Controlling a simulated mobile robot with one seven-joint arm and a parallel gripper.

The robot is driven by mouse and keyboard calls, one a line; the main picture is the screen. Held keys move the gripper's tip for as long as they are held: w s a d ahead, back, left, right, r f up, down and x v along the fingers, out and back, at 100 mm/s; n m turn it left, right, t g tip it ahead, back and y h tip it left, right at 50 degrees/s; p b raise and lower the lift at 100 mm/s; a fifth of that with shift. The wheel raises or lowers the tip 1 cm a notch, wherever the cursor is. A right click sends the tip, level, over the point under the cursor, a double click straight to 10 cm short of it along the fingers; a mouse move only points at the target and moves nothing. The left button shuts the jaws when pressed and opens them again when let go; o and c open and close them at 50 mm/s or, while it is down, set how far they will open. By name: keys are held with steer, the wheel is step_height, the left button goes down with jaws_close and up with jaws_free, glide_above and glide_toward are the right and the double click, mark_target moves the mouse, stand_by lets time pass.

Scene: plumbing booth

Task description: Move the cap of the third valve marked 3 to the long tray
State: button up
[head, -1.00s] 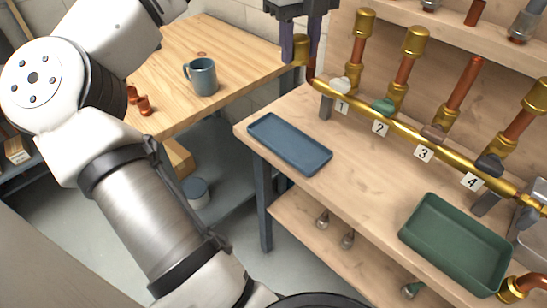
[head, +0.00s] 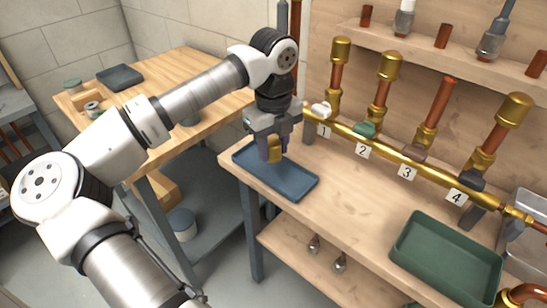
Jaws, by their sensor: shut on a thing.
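My gripper (head: 271,154) is shut on a brass cap (head: 275,151), upright over the long, narrow blue tray (head: 297,184). The cap looks a little above the tray floor; I cannot tell whether it touches. The blue tray lies at the left end of the workbench and holds nothing else that I can see. The third valve (head: 413,151), behind the label 3 (head: 407,173), has a bare copper pipe (head: 439,104) with no cap on top. Valves 1, 2 and 4 carry brass caps (head: 341,48), (head: 390,66), (head: 514,110).
A deeper green tray (head: 443,266) stands at the bench's right front. The brass manifold (head: 385,147) runs along the back of the bench. The bench (head: 345,205) between the trays is clear. A wooden table (head: 195,66) stands at left behind my arm.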

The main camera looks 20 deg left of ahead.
mark_target(273, 170)
steer(key=shift+f, duration=1.85)
steer(key=shift+f, duration=0.15)
steer(key=o, duration=0.7)
steer(key=shift+o, duration=0.2)
